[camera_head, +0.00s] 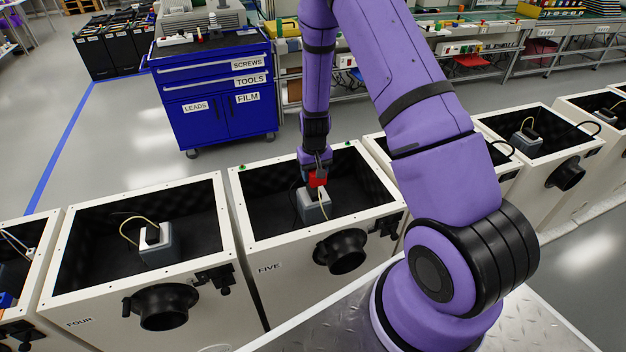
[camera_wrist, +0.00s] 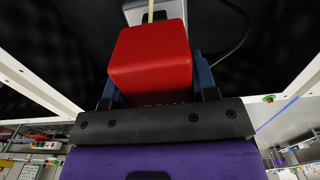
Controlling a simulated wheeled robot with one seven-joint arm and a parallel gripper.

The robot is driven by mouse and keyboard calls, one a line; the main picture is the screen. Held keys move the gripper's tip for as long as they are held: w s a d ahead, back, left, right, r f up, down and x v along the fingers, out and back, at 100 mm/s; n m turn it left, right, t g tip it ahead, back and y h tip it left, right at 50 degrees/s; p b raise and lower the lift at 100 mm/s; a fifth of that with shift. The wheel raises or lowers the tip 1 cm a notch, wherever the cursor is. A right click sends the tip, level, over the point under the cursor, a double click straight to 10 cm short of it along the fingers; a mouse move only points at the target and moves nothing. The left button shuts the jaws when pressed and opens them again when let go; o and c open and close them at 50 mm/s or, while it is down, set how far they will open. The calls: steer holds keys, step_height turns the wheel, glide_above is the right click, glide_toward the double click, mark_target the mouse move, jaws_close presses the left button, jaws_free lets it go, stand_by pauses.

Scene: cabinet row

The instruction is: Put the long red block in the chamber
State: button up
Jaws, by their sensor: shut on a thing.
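A red block (camera_head: 318,178) is held in my gripper (camera_head: 317,170), just above a grey box-shaped unit inside the open chamber marked FIVE (camera_head: 262,233). In the wrist view the red block (camera_wrist: 150,60) fills the middle, with the blue finger pads of my gripper (camera_wrist: 155,85) on both sides of it. The gripper is shut on the block. The grey unit (camera_head: 312,207) stands on the dark chamber floor below. Whether the block touches the unit cannot be told. The block's far end is hidden.
Chamber FOUR (camera_head: 78,322) stands open to the left, holding a similar grey unit (camera_head: 160,245) with a cable. More open chambers (camera_head: 530,130) run to the right. A blue tool cabinet (camera_head: 215,90) stands behind. The chamber rims and round black ports (camera_head: 342,252) stick out nearby.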

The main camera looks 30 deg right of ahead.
steer(key=shift+w+a+f, duration=0.1)
steer(key=shift+w, duration=0.25)
steer(key=shift+f, duration=1.7)
steer(key=shift+f, duration=0.4)
steer(key=shift+f, duration=0.2)
steer(key=o, duration=1)
